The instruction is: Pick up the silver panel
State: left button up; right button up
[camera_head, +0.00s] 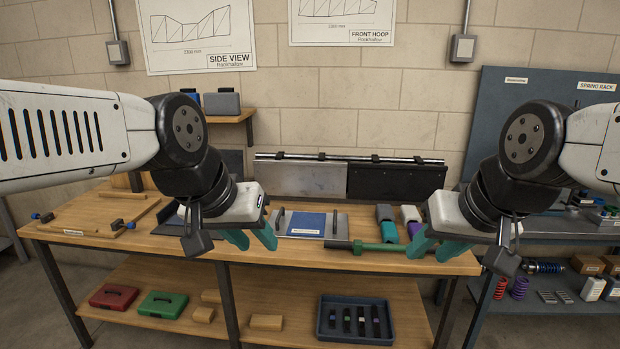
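The silver panel (300,179) is a flat grey sheet standing at the back of the wooden table, under a metal rail (350,159) with dark clips. A black panel (396,182) is beside it on the right, under the same rail. My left gripper (257,243) is open and empty, with teal fingers apart, in front of and left of the silver panel. My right gripper (430,252) has its teal fingers apart and seems empty; it is over the right part of the table, in front of the black panel.
A blue mat on a grey plate with handles (307,225) lies before the silver panel. A green-handled tool (378,247) lies close to my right gripper. Small green and purple-marked blocks stand behind it. A wooden frame (100,212) occupies the table's left.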

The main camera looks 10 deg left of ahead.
aim_at(320, 178)
jog(key=z, duration=4.1)
jog(key=u, duration=3.95)
jog(key=i+u, duration=0.1)
jog(key=u, duration=0.3)
jog(key=i+z, duration=0.1)
jog(key=i, duration=0.5)
jog(key=i+j+z, duration=0.1)
jog(key=i, duration=0.5)
